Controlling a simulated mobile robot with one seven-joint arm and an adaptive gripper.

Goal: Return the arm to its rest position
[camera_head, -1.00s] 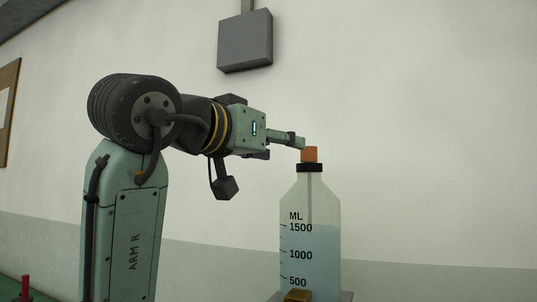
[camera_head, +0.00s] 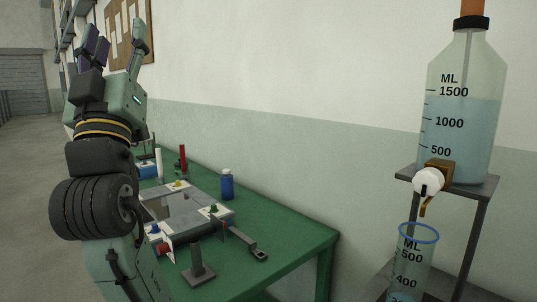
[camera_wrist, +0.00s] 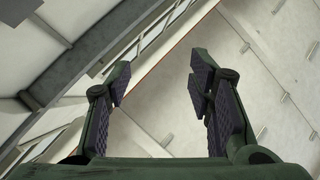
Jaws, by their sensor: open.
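My gripper (camera_head: 118,42) is raised at the upper left of the head view, at the top of my folded arm, with its fingers pointing up. It is apart from everything on the bench. In the wrist view my gripper (camera_wrist: 158,82) has its two padded fingers spread, with nothing between them. Behind them are only the ceiling, beams and upper wall.
A green bench (camera_head: 285,236) stands behind my arm, bearing a flume apparatus (camera_head: 188,212) and a blue bottle (camera_head: 227,185). At right, a graduated reservoir bottle (camera_head: 462,110) with a tap (camera_head: 428,180) sits on a stand above a measuring cylinder (camera_head: 412,262). Open floor lies left.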

